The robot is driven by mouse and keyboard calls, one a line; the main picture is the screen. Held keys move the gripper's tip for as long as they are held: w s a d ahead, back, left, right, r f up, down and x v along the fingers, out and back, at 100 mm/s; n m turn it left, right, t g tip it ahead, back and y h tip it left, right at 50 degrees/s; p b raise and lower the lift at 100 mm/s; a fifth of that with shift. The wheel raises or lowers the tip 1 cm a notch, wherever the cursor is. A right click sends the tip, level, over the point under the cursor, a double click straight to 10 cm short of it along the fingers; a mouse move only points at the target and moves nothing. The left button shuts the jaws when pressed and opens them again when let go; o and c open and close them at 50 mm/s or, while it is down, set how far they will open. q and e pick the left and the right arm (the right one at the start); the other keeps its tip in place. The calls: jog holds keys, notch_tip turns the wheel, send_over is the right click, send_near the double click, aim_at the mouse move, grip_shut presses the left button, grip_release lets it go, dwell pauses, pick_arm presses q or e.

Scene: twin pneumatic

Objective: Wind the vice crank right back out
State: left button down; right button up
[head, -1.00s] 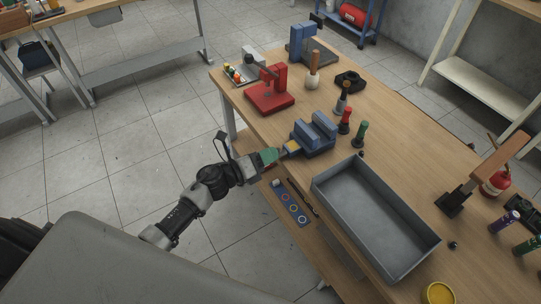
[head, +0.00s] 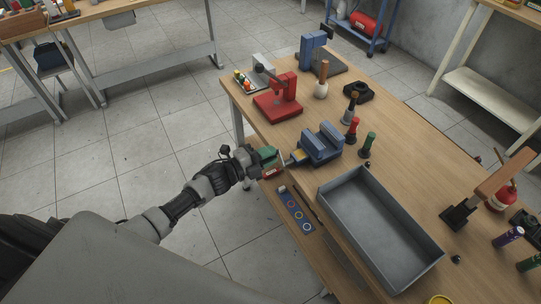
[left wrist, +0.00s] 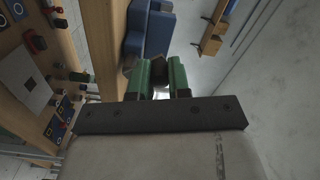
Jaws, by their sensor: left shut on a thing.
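The blue vice (head: 318,146) stands at the table's near left edge, with a yellow patch on its left end. Its blue body also shows in the left wrist view (left wrist: 152,34). My left gripper (head: 274,160) has green fingers and is at the vice's crank end, just off the table edge. In the left wrist view my left gripper (left wrist: 161,78) is shut on a small dark piece (left wrist: 160,75) between its fingers, seemingly the crank's handle. The fingers hide most of the crank. My right gripper is not in view.
A grey tray (head: 328,200) lies right of the vice. A red press (head: 283,103) stands behind it, and red and green-handled tools (head: 367,143) stand close to its right. A lower shelf (head: 275,212) runs below my left gripper. Open floor lies left of the table.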

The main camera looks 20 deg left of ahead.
pick_arm(q)
jog(key=shift+w+a+f+n+b, duration=0.2)
jog(key=shift+f+n, duration=0.5)
jog(key=shift+n, duration=1.3)
jog(key=shift+w+a+f+n+b, duration=0.2)
jog(key=shift+f+n, duration=0.5)
jog(key=shift+n, duration=1.3)
jog(key=shift+w+a+f+n+b, duration=0.1)
jog(key=shift+a+f+n+b, duration=0.4)
jog(key=shift+n, duration=1.5)
jog(key=shift+d+f, duration=0.2)
jog(key=shift+d, duration=0.05)
jog(key=c, duration=1.1)
grip_release()
jog(key=v, duration=1.1)
jog(key=shift+b, duration=0.35)
